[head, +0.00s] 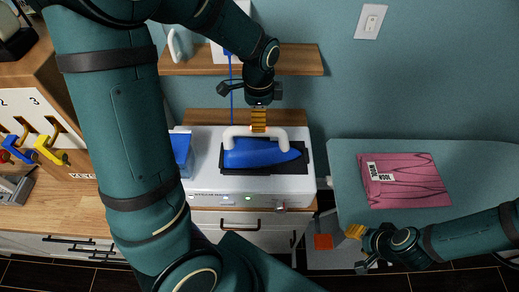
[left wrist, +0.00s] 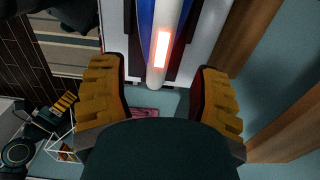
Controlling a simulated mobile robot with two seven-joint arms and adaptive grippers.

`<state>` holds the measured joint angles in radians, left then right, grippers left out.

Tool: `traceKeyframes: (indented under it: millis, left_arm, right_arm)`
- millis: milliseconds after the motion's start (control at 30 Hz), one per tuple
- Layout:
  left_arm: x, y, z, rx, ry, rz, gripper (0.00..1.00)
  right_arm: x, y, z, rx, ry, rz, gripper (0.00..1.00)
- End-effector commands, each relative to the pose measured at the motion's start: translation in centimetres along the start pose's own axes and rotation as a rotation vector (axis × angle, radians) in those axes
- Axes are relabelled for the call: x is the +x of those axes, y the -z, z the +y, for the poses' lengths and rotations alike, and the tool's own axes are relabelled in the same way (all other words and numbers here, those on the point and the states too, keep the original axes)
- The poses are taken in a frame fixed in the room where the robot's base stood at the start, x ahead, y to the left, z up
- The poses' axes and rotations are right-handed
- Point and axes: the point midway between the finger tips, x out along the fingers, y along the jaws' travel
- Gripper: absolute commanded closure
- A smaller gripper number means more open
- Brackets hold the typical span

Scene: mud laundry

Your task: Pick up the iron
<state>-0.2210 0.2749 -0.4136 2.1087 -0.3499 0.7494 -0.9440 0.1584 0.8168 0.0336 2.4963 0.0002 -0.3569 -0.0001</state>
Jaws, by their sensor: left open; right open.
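The blue iron (head: 262,155) with a white handle lies on a black pad on top of a white machine. In the left wrist view its white handle (left wrist: 158,60), with a glowing red-orange patch, extends between the fingers. My left gripper (head: 258,122) is just above the handle in the head view. Its two orange pads stand apart on either side of the handle in the left wrist view (left wrist: 160,100). My right gripper (head: 358,240) is open and empty at the front edge of the ironing board.
The ironing board (head: 345,165) on the right holds a folded pink cloth (head: 405,181) with a label. A blue box (head: 182,150) stands left of the iron on the white machine (head: 300,187). A wooden shelf (head: 300,60) is on the wall behind my left gripper. A key rack (head: 45,130) is at the left.

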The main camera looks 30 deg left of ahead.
Motion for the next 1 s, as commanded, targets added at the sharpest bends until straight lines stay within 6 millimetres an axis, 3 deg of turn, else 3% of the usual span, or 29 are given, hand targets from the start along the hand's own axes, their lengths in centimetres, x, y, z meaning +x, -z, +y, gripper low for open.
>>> traceKeyframes:
  millis: [100, 367, 633, 1000]
  left_arm:
    - [1.7, -0.1, 0.0, -0.001, -0.002, -0.002, 0.37]
    - [3.5, 0.0, 0.0, -0.002, -0.002, -0.001, 0.37]
    - [7.1, 0.0, -0.1, -0.003, -0.001, -0.001, 0.37]
    - [7.7, 0.0, -0.1, -0.002, 0.001, 0.0, 0.37]
  right_arm:
    - [0.1, 0.0, 0.0, 0.0, 0.0, 0.0, 0.53]
    - [0.1, 0.0, 0.0, 0.0, 0.0, 0.0, 0.53]
    - [0.1, 0.0, 0.0, 0.0, 0.0, 0.0, 0.53]
    - [0.1, 0.0, 0.0, 0.0, 0.0, 0.0, 0.53]
